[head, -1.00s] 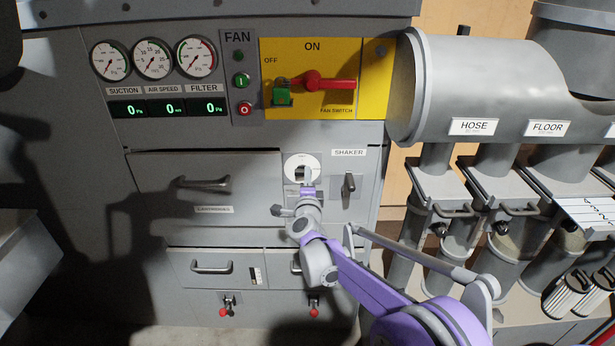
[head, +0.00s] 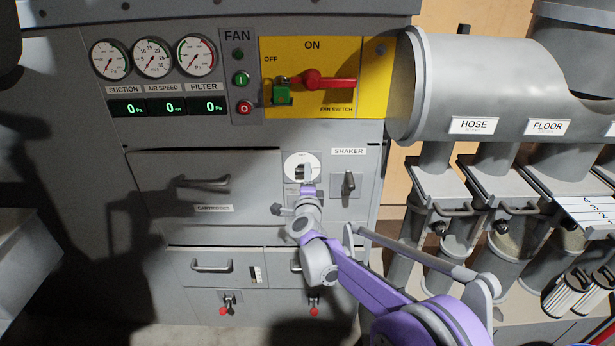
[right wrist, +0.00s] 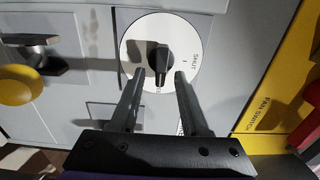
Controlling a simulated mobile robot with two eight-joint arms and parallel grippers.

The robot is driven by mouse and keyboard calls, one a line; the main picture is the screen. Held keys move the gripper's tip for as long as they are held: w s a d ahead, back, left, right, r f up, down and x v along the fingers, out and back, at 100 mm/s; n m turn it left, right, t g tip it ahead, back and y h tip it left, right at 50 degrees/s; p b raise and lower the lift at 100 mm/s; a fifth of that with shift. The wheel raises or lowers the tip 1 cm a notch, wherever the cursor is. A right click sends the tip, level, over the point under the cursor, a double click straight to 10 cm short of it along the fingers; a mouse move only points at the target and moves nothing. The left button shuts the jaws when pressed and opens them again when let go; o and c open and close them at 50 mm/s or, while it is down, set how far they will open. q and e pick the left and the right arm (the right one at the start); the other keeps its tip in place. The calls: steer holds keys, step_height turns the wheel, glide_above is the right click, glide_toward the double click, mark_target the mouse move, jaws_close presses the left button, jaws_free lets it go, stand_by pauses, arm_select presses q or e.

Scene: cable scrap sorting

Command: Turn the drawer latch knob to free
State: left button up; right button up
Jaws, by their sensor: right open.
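The drawer latch knob (right wrist: 160,60) is black and sits on a round white dial (right wrist: 132,47) in the right wrist view. Its long side runs roughly up and down there. The word SHUT and a tick mark are on the dial's right side; lettering at the lower edge is partly hidden. In the head view the dial (head: 290,167) is above my right gripper (head: 307,186). The right gripper is open, and in the right wrist view its fingertips (right wrist: 160,75) are at either side of the knob's lower part, with gaps showing. Contact is not visible. My left gripper is not in view.
A shaker handle (head: 348,184) is just right of the dial. The wide drawer (head: 235,165) is on the left, with lower drawers (head: 225,268) beneath. The yellow fan switch panel (head: 350,100) is above. Grey hose pipes (head: 440,150) stand at the right.

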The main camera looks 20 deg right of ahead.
steer(key=v, duration=1)
steer(key=shift+s, duration=0.35)
steer(key=shift+a, duration=0.1)
steer(key=s+a+r+n+g+y+p, duration=0.1)
steer(key=s+a+n+g+y+p, duration=0.2)
steer(key=s+n, duration=0.45)
steer(key=s+a+r+n+g+y+p, duration=0.1)
steer(key=s+a+n+g+y, duration=0.1)
steer(key=s+a+n+y, duration=0.4)
steer(key=s+d+f+n+g+h+p, duration=0.1)
steer(key=s+d+f+n+g, duration=0.1)
steer(key=s, duration=0.5)
steer(key=s+d+f+n+g+h+p, duration=0.1)
steer(key=s+d+f+n+g, duration=0.1)
steer(key=s, duration=0.5)
steer(key=s+d+f+n+g+h+p, duration=0.1)
steer(key=s+d+f+n+g+h, duration=0.1)
steer(key=s, duration=0.5)
step_height(320, 180, down, 3)
steer(key=shift+s+d+r+n+g+p, duration=0.2)
steer(key=shift+s+d+n+g+p, duration=0.25)
steer(key=shift+d+n, duration=0.55)
